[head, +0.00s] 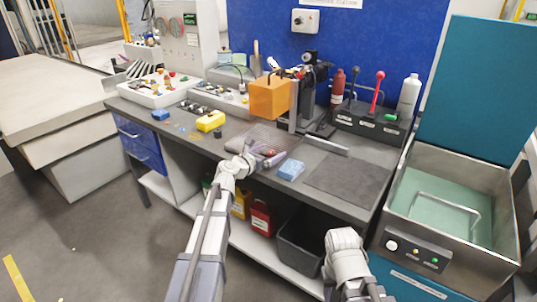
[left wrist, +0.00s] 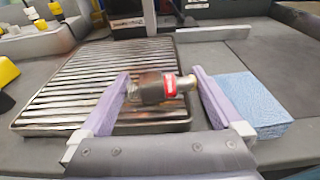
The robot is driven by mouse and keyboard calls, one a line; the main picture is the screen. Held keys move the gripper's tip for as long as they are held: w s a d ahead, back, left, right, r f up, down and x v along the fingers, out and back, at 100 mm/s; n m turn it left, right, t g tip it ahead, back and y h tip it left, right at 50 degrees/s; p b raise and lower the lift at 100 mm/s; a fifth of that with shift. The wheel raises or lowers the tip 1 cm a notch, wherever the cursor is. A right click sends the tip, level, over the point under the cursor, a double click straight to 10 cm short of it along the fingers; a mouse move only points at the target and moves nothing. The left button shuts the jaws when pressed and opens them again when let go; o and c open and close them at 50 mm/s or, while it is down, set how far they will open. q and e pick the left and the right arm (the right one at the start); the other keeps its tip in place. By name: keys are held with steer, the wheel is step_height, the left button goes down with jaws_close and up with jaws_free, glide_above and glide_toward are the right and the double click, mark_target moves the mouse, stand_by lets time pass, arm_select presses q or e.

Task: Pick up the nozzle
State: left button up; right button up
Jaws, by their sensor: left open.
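The nozzle (left wrist: 155,88) is a short dark cylinder with a red band and a brass-coloured tip, lying on its side at the right edge of a ribbed metal tray (left wrist: 95,75). My left gripper (left wrist: 160,76) is open, with one lilac finger on each side of the nozzle; whether they touch it I cannot tell. In the head view my left gripper (head: 262,160) is over the bench at the tray, and the nozzle is small there. Part of my right arm shows low in the head view, but its gripper does not.
A blue sponge block (left wrist: 245,103) lies just right of the right finger. A grey mat (head: 348,178) lies farther right on the bench. An orange box (head: 269,97) and a black stand are behind the tray. A yellow block (head: 210,121) is to the left.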

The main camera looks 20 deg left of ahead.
mark_target(270, 149)
arm_select(q)
steer(key=c, duration=1.1)
steer(key=shift+r, duration=0.1)
step_height(270, 149, up, 10)
steer(key=p, duration=1)
